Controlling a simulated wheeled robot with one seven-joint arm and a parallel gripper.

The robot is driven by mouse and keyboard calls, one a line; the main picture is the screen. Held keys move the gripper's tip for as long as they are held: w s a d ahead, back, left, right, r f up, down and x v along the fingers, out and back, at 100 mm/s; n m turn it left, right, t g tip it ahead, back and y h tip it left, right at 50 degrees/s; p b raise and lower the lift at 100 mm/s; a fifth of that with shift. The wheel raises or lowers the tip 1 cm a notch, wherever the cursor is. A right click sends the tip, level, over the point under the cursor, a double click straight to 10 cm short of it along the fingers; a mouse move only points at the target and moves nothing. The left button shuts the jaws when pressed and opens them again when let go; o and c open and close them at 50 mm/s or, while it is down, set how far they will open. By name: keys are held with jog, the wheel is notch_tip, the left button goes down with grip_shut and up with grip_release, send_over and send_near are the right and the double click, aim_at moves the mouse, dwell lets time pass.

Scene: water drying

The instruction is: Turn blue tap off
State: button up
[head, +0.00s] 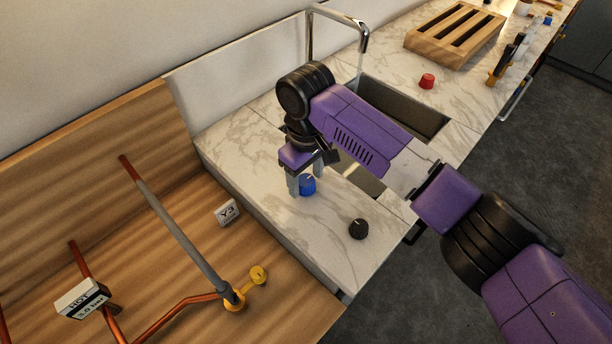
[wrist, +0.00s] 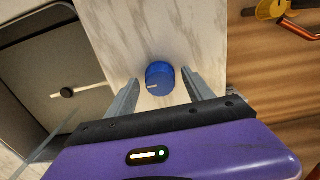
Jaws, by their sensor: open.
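The blue tap (head: 308,185) is a round knob on the marble counter, near the left end of the sink. In the wrist view the blue tap (wrist: 160,78) shows a pale pointer line across its face. My gripper (head: 301,186) is over the knob with its fingers pointing down. In the wrist view my gripper (wrist: 158,88) is open, with one finger on each side of the knob and a gap visible on both sides. I cannot tell exactly how low the fingertips are beside it.
A black knob (head: 358,229) and a red knob (head: 427,81) stand on the counter. The tap spout (head: 340,20) runs water into the sink (head: 420,110). A wooden rack (head: 455,35) is at the back. Copper pipes with a yellow valve (head: 258,275) lie left of the counter.

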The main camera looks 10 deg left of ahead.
grip_shut()
jog(key=n, duration=0.4)
jog(key=shift+p, duration=0.35)
jog(key=n, duration=1)
jog(key=shift+n, duration=2)
